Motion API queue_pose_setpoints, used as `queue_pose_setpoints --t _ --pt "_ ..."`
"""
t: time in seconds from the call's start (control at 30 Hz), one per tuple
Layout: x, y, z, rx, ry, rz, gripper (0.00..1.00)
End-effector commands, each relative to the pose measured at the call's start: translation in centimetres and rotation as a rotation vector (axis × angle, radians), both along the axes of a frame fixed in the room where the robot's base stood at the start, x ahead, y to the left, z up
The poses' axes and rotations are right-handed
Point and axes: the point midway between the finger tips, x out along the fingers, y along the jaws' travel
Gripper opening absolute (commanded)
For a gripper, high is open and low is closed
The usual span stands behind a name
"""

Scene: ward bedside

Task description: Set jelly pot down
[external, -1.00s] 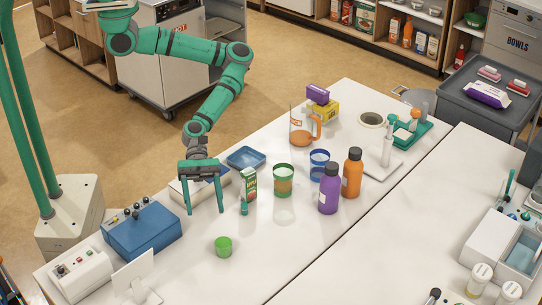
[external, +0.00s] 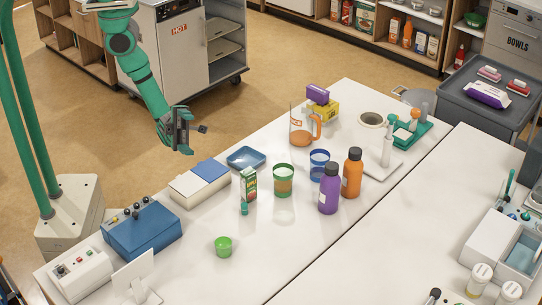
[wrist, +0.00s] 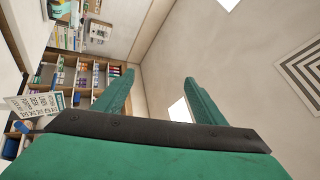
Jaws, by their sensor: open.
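The small bright green pot, which I take as the jelly pot (external: 223,246), stands upright on the white table near its front left, with nothing touching it. My gripper (external: 195,140) is raised off the table's left edge, well apart from the pot. It is open and empty. The pot is not in the wrist view.
A blue control box (external: 142,232) is on the left. The table right of the pot is clear.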

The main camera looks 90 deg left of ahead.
Motion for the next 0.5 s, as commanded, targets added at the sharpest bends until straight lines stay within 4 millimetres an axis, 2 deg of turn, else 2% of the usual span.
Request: queue_pose_setpoints --t 0.17,0.27,0.5 --pt "3.5 4.5 -0.7 -0.157 0.231 0.047 0.65" --pt "5.2 7.4 -1.8 -0.24 0.349 0.079 0.65" --pt "8.3 14.9 -6.7 -0.424 0.607 0.176 0.65"
